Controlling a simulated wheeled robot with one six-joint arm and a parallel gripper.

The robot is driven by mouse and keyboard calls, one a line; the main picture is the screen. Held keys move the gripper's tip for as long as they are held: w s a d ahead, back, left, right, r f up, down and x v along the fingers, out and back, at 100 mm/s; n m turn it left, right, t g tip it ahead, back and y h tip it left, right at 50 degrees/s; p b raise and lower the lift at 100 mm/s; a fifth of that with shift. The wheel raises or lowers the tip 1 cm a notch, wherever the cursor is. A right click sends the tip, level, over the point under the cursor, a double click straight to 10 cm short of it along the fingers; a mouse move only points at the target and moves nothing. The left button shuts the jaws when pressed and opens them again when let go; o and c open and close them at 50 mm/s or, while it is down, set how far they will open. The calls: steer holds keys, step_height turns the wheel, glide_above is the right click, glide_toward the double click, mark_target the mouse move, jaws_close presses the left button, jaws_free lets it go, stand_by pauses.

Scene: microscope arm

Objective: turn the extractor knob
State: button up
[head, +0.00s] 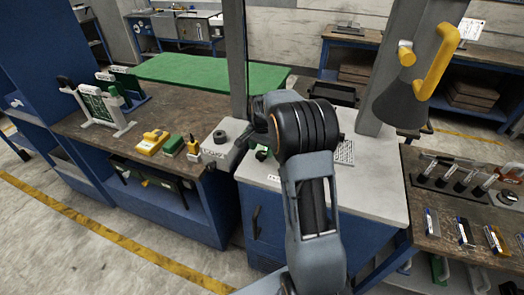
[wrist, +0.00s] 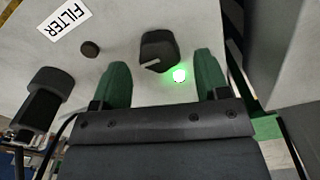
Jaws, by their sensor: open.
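A black knob (wrist: 158,48) with a pale pointer line sits on a light grey panel in the wrist view, beside a lit green lamp (wrist: 180,75). I take it for the extractor knob, but its own label is not visible. My gripper (wrist: 161,62) is open, with its two green fingers on either side of the knob's near edge. The knob appears just beyond the fingertips, and I cannot tell if they touch. In the head view my arm hides the knob and most of my gripper.
A FILTER label (wrist: 64,25), a small dark button (wrist: 90,49) and a dark cylindrical part (wrist: 43,97) lie left in the wrist view. In the head view a grey hood (head: 399,104) with a yellow handle (head: 438,62) hangs right of my arm. A wooden workbench (head: 190,108) stands left.

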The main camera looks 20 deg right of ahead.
steer(key=shift+f, duration=0.85)
steer(key=shift+c, duration=0.3)
steer(key=c, duration=0.9)
